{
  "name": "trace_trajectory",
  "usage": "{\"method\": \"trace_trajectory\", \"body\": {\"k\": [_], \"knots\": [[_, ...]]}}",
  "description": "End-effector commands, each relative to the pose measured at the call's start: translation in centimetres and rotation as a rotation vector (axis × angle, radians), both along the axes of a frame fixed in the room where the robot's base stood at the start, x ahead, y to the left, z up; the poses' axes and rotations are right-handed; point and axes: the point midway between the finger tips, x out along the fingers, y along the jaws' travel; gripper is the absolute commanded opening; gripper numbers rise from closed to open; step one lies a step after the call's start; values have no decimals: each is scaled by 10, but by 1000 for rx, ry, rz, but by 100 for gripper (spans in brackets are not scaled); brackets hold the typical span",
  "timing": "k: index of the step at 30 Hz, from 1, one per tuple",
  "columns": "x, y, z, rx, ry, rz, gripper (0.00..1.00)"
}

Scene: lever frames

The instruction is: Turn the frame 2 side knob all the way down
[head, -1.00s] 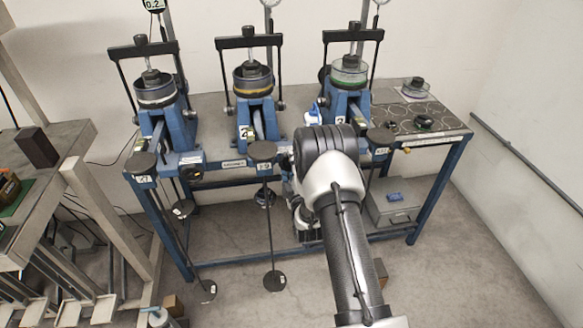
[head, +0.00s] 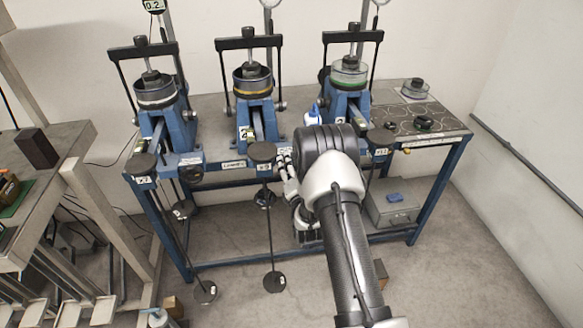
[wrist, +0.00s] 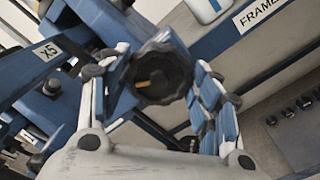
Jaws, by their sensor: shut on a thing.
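Frame 2 (head: 252,112) is the middle blue lever frame, with a yellow-ringed cup on top. In the wrist view its side knob (wrist: 162,78) is round, dark and ridged, with a yellow mark pointing left. My gripper (wrist: 160,84) has one finger pad on each side of the knob and is shut on it. In the head view my gripper (head: 287,165) is at the table's front edge, just right of frame 2's round black lever end, and the knob cannot be made out there. The knob's far side is hidden.
A lever with an X5 label (wrist: 47,51) passes close left of my gripper. A black disc on a rod (head: 274,281) hangs below it. Blue frames stand left (head: 170,128) and right (head: 345,108).

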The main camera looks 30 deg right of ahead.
Motion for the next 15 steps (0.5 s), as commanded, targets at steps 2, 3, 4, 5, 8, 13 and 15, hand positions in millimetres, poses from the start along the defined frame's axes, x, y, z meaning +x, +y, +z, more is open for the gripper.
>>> {"method": "trace_trajectory", "body": {"k": [2,3,4,5,8,13,15], "knots": [[0,0,0,-59,18,-1,34],[0,0,0,-87,26,-1,34],[0,0,0,-108,32,-1,34],[0,0,0,-129,38,-1,34],[0,0,0,-186,54,-1,34],[0,1,0,-257,75,-1,34],[0,1,0,-278,81,-1,34]]}}
